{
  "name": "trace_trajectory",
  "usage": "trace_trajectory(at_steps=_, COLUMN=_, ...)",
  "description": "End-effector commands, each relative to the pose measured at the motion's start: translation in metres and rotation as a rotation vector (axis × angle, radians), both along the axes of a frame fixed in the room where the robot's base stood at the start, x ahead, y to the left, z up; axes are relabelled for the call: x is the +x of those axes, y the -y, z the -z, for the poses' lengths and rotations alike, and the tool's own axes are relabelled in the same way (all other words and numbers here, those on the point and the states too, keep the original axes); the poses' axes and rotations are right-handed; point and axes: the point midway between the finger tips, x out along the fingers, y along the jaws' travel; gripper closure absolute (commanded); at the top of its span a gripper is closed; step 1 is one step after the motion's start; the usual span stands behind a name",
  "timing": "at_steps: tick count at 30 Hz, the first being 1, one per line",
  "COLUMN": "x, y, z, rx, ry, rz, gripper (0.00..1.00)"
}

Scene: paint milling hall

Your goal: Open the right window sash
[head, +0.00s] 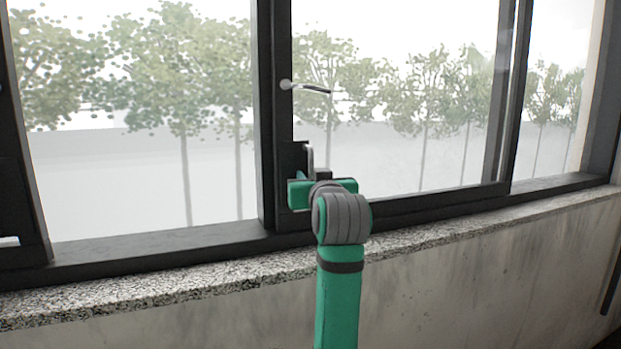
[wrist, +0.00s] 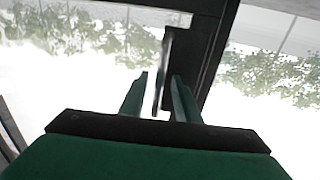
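The right window sash (head: 400,203) is a dark frame with a large clear pane. Its left stile (head: 283,120) stands close beside the dark middle post, and I see no wide gap there. A silver lever handle (head: 305,87) sits on this stile and points right. Lower down is a grey upright pull handle (head: 310,154) on a dark plate; its bar also shows in the wrist view (wrist: 164,65). My green gripper (head: 312,181) is at the lower pull handle. In the wrist view my fingers (wrist: 159,84) are apart, with the bar between them; contact is not clear.
A speckled stone sill (head: 150,296) runs below the window, above a stained grey wall (head: 480,265). The dark middle post (head: 264,110) stands left of the sash. Another dark frame (head: 20,150) with a handle is at the far left. Trees show outside.

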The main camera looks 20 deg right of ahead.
Motion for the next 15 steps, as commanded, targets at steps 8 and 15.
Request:
trace_trajectory(at_steps=8, x=0.0102, y=0.0024, z=0.0005, rx=0.0, ry=0.0, rz=0.001, gripper=0.71)
trace_trajectory(at_steps=15, x=0.0104, y=0.0011, z=0.0004, rx=0.0, ry=0.0, rz=-0.001, gripper=0.87)
